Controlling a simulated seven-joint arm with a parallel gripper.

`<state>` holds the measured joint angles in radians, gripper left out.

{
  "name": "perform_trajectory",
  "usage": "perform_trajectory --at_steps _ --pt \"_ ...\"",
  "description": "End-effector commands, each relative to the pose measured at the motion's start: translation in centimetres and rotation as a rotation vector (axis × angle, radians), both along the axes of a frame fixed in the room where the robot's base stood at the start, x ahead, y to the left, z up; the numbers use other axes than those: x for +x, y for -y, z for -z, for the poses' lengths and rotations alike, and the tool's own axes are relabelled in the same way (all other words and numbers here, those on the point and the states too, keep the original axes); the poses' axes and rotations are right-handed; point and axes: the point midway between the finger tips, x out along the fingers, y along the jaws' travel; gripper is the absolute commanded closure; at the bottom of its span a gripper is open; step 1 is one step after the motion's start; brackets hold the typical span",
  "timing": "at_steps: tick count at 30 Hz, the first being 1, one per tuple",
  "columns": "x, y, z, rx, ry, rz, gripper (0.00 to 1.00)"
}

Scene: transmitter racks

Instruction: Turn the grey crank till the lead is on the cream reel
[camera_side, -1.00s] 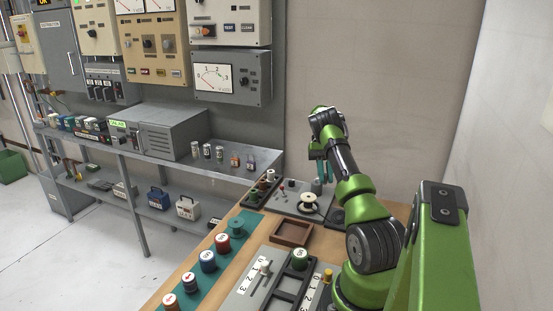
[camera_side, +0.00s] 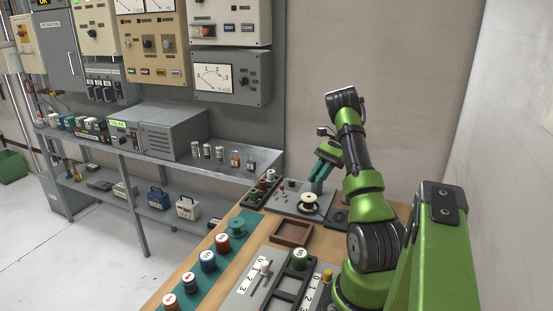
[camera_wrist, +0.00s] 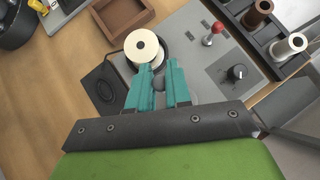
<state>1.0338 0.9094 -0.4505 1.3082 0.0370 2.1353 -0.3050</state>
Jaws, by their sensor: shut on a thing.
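The cream reel (camera_side: 308,201) sits on a grey panel at the far end of the bench. In the wrist view the cream reel (camera_wrist: 141,48) stands upright on a dark round base, just beyond my fingertips. My gripper (camera_side: 316,187) has teal fingers slanting down beside the reel. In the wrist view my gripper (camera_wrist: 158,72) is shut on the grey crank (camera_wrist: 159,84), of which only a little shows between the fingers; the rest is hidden.
A red-tipped lever (camera_wrist: 208,40) and a black knob (camera_wrist: 236,73) are on the panel to the right. A rack (camera_wrist: 262,38) with spools stands beyond them. An empty brown tray (camera_wrist: 122,17) is at the upper left. A dark square plate (camera_wrist: 104,88) lies left.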

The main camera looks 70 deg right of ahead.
Motion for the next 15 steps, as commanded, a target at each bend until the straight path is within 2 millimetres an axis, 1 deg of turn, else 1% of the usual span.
perform_trajectory --at_steps 15 --pt "1.4 -0.3 0.1 0.005 -0.005 0.494 1.00"
